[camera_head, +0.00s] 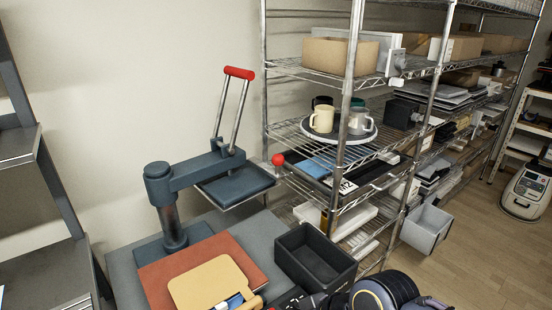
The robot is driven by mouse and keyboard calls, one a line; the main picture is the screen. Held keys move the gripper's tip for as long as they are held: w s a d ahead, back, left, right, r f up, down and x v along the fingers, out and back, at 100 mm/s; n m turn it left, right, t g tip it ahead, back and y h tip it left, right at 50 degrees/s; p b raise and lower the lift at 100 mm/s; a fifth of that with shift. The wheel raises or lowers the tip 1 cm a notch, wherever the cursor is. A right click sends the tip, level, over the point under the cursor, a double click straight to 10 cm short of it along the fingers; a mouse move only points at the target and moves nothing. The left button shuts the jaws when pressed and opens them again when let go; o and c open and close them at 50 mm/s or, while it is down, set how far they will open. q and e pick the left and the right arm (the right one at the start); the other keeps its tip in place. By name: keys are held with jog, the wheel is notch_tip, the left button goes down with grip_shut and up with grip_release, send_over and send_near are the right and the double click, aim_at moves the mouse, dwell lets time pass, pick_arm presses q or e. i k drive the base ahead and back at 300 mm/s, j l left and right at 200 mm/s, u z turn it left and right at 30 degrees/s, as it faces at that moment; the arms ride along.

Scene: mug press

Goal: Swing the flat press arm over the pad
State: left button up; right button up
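The press has a dark blue-grey post (171,215) and a flat press arm (195,172) that reaches right from its top. The arm ends in a flat rectangular platen (234,185), swung out to the right, beside the pad and not over it. A lever with a red grip (239,73) stands up above the platen, and a red ball knob (278,159) sits near its right side. A red-brown pad (158,284) lies in front of the post with a tan board (205,280) on it. My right arm comes in at the bottom edge; its fingers are not clearly visible. My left gripper is out of view.
A dark open bin (314,257) stands right of the pad. A wire shelf close behind it holds a round tray with mugs (322,118) and boxes (340,55). A grey bin (428,228) is farther right.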

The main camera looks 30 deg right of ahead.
aim_at(162, 191)
jog(key=l+u, duration=0.15)
jog(key=l, duration=2.65)
jog(key=i+j+u, duration=0.2)
jog(key=j, duration=0.15)
jog(key=i+j+u, duration=0.1)
jog(key=j+u, duration=0.15)
jog(key=j, duration=0.1)
